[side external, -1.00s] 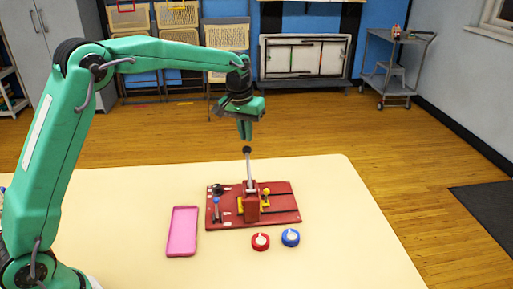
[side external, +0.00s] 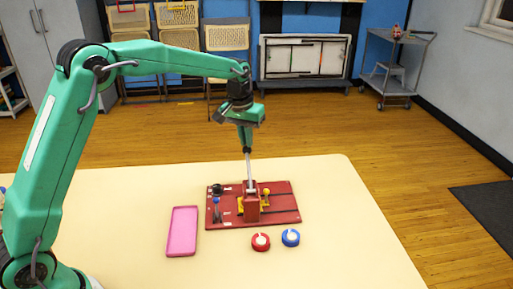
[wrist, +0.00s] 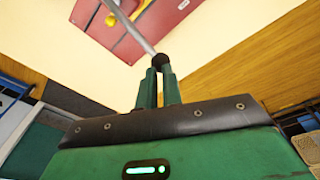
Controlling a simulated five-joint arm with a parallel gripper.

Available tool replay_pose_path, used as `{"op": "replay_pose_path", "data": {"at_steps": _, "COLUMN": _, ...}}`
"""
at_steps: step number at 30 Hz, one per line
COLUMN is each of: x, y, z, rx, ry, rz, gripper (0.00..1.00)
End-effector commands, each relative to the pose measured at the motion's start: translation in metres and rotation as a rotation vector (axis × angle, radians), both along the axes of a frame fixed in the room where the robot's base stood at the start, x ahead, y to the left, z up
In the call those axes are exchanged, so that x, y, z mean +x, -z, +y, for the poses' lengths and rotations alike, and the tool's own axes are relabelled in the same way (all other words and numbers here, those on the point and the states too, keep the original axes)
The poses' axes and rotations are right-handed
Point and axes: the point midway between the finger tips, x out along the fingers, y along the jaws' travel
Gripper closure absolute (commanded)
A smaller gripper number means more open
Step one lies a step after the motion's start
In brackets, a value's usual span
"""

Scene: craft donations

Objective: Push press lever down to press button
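The press stands on a dark red board (side external: 285,213) on the table. Its grey press lever (side external: 249,171) rises nearly upright from a red block (side external: 252,208). My gripper (side external: 246,149) points down at the lever's top, and its fingers hide the lever's knob in the side view. In the wrist view the lever's black knob (wrist: 160,61) sits right at my fingertips (wrist: 159,72). The fingers are close together with a narrow gap; whether they grip the knob or only touch it is unclear. I cannot make out a separate press button.
A pink tray (side external: 182,232) lies left of the board. A red round piece (side external: 261,242) and a blue round piece (side external: 291,238) sit in front of it. The table's right side is clear.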

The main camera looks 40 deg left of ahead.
Motion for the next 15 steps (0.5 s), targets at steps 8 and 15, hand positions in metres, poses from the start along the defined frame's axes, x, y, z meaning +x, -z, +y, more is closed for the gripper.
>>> {"op": "replay_pose_path", "data": {"at_steps": 8, "x": 0.0010, "y": 0.0053, "z": 0.0015, "rx": 0.001, "ry": 0.000, "rz": 0.001, "gripper": 0.93}}
{"op": "replay_pose_path", "data": {"at_steps": 15, "x": 0.0013, "y": 0.0066, "z": 0.0017, "rx": 0.001, "ry": 0.000, "rz": 0.001, "gripper": 0.93}}
